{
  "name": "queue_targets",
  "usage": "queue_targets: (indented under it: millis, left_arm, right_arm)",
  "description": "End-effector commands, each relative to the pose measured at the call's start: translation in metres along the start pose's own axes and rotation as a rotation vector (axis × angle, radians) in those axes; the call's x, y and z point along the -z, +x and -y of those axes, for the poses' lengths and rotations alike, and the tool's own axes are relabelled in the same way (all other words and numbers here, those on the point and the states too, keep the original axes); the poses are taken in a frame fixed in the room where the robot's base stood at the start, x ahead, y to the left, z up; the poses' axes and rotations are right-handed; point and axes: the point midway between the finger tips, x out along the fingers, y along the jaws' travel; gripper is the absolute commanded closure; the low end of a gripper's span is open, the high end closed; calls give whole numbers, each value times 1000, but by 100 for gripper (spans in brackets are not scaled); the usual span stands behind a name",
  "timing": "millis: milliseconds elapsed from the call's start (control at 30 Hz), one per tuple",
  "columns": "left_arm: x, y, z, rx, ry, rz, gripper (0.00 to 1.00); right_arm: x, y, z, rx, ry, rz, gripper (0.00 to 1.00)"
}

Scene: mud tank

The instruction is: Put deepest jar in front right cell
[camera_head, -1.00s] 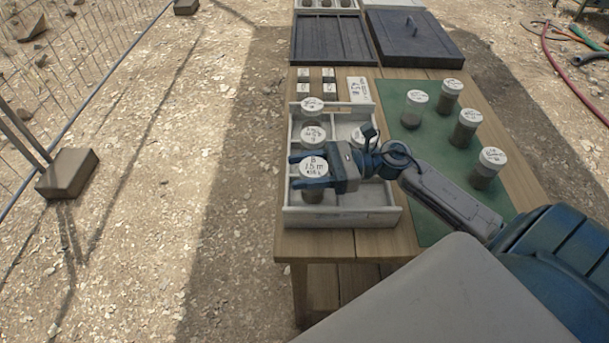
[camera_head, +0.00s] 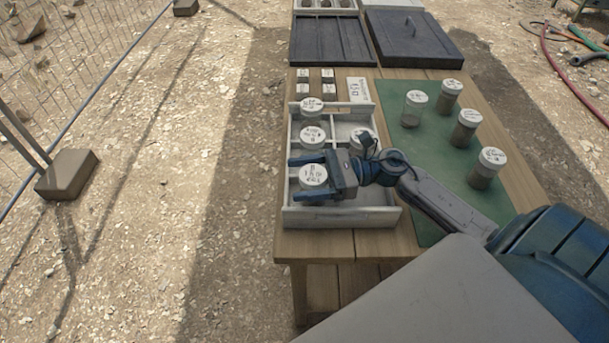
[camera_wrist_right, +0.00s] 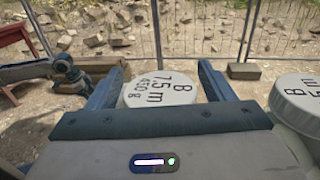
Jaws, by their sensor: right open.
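A white-lidded jar (camera_head: 313,175), its lid reading B, 7.5 m and 450 g in the right wrist view (camera_wrist_right: 160,90), stands in the near left cell of the white divided tray (camera_head: 340,217). My right gripper (camera_head: 300,175) reaches in from the right, open, with one finger on each side of this jar. The gripper and wrist partly hide the near right cell. Other tray jars are in the far left (camera_head: 311,105), middle left (camera_head: 312,135) and middle right (camera_head: 362,138) cells. In the right wrist view, part of my left arm (camera_wrist_right: 35,72) shows; its jaws are unclear.
Several jars, including a clearer one (camera_head: 414,108) and a near one (camera_head: 486,169), stand on the green mat (camera_head: 430,170). Small blocks (camera_head: 316,82) and a label card (camera_head: 359,90) lie behind the tray.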

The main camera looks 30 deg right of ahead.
Motion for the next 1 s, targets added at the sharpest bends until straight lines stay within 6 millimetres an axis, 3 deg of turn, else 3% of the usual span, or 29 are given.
queue_targets:
  millis: [167, 200, 300, 500, 667, 733, 800, 1000]
  left_arm:
    - [-2, 1, 0, 0, 0, 4, 25]
    - [-8, 10, 0, 0, 0, 18, 25]
    - [-13, 14, 0, 0, 0, 34, 25]
    - [1, -5, 0, 0, 1, -2, 25]
    - [4, -10, 0, 0, 1, -9, 25]
    - [0, -1, 0, 0, 0, -2, 25]
    - [-13, 20, 0, -1, -2, 30, 25]
    - [-25, 45, 0, -3, -5, 46, 25]
  right_arm:
    - [-3, 0, 0, 0, 0, 0, 25]
    - [-2, -2, 0, 0, 0, -3, 25]
    - [0, -13, 0, -2, 1, -5, 25]
    - [0, -41, 0, -2, 4, -8, 25]
    - [-1, -66, -1, -2, 5, -9, 25]
    - [-2, -76, 0, 0, 4, -8, 25]
    - [-3, -89, 0, -1, 6, -8, 25]
    - [-3, -112, 0, 0, 2, -4, 25]
